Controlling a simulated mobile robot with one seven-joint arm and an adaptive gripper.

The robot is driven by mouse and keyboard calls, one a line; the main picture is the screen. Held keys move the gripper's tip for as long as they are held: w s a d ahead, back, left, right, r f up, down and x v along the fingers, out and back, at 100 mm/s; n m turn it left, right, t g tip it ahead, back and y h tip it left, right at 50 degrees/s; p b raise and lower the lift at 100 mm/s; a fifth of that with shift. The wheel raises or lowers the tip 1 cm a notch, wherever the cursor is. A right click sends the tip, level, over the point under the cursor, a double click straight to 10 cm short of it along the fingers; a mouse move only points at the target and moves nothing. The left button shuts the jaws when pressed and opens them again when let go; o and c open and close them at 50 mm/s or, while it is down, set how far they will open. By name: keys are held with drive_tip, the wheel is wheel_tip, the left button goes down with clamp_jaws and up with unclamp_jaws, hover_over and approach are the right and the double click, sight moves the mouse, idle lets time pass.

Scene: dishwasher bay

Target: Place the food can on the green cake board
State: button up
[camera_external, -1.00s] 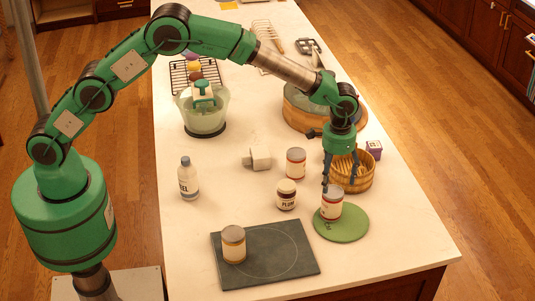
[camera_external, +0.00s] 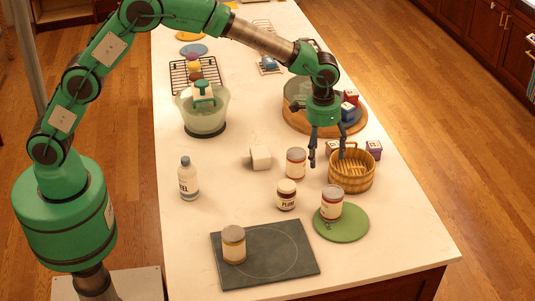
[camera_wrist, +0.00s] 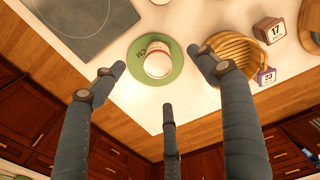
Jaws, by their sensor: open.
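A food can (camera_external: 331,203) with a white and red label stands upright on the round green cake board (camera_external: 352,231), left of the board's centre in the external view. In the wrist view the can (camera_wrist: 158,63) also stands within the green board (camera_wrist: 172,80). My gripper (camera_external: 327,160) is open and empty, raised above and behind the can, beside the wooden basket. The wrist view shows the fingers (camera_wrist: 166,85) spread, with nothing between them and the can apart from them.
A wooden basket (camera_external: 352,183) stands behind the board. Another can (camera_external: 296,163) and a plum jar (camera_external: 287,195) stand to the left. A dark slab (camera_external: 285,268) holds a yellowish can (camera_external: 233,245). The counter's front right corner is clear.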

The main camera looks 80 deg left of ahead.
drive_tip(key=s+a+r+m+t, duration=0.1)
drive_tip(key=s+a+r, duration=0.4)
drive_tip(key=s+r, duration=0.65)
drive_tip(key=s+a+r+t, duration=0.1)
drive_tip(key=s+a+r, duration=0.3)
drive_tip(key=s+r, duration=0.8)
drive_tip(key=s+a+f+t, duration=0.1)
drive_tip(key=s+a, duration=0.1)
drive_tip(key=s, duration=1.3)
drive_tip(key=s+a+f+m+t, duration=0.1)
drive_tip(key=s+a+t, duration=0.1)
drive_tip(key=s, duration=1.3)
drive_tip(key=shift+a+f, duration=0.35)
drive_tip(key=shift+a, duration=0.35)
wheel_tip(320, 180, down, 8)
drive_tip(key=b, duration=0.8)
drive_tip(key=shift+f, duration=0.15)
